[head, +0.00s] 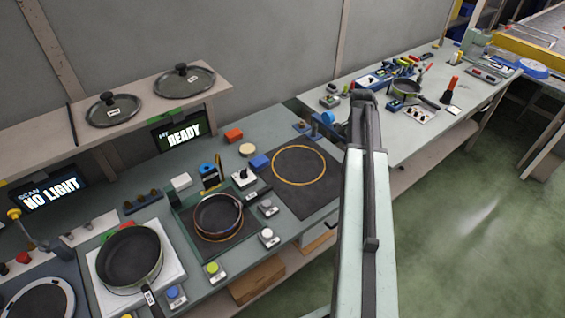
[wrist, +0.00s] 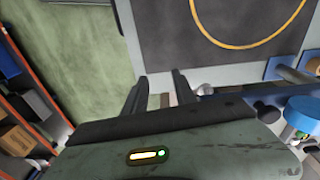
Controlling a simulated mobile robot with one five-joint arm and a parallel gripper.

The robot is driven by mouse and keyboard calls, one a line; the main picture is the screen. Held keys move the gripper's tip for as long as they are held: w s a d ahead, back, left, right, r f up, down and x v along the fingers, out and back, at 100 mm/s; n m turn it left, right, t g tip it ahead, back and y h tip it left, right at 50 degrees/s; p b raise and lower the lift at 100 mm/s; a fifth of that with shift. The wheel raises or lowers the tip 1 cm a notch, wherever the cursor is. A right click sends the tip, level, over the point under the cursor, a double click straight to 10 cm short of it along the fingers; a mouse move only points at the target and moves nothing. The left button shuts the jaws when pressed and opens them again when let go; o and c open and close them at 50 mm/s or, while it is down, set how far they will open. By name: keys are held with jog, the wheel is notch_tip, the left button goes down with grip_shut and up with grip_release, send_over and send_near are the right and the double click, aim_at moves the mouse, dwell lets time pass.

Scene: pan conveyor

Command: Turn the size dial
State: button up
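A white box with a black knob (head: 243,177) stands on the bench behind the small pan and may be the size dial. I cannot read a label on it, so I cannot tell for sure. It does not show in the wrist view. My gripper (wrist: 161,90) shows in the wrist view with its two dark fingers apart and nothing seen between them. It is beside the edge of the dark mat with the yellow ring (wrist: 250,40). In the head view my raised arm hides the gripper.
The dark mat (head: 314,187) is empty. A small pan (head: 218,214) sits left of it, and a larger pan (head: 130,256) on a white plate. A blue round part (wrist: 303,113) is near my gripper's right. A second bench (head: 440,128) holds several tools. Green floor (head: 470,230) is clear.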

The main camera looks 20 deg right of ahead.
jog(key=w+a+r+n+p, duration=0.1)
jog(key=w+a, duration=0.5)
jog(key=a, duration=0.3)
jog(key=w+a+r+n, duration=0.1)
jog(key=w+a, duration=0.4)
jog(key=a, duration=0.4)
jog(key=n+p, duration=0.1)
jog(key=n, duration=0.2)
send_over(243, 170)
jog(key=shift+r+y, duration=0.3)
jog(key=shift+r, duration=0.15)
jog(key=shift+a, duration=0.1)
notch_tip(243, 170, down, 8)
jog(key=b, duration=0.8)
jog(key=shift+r, duration=0.1)
grip_shut()
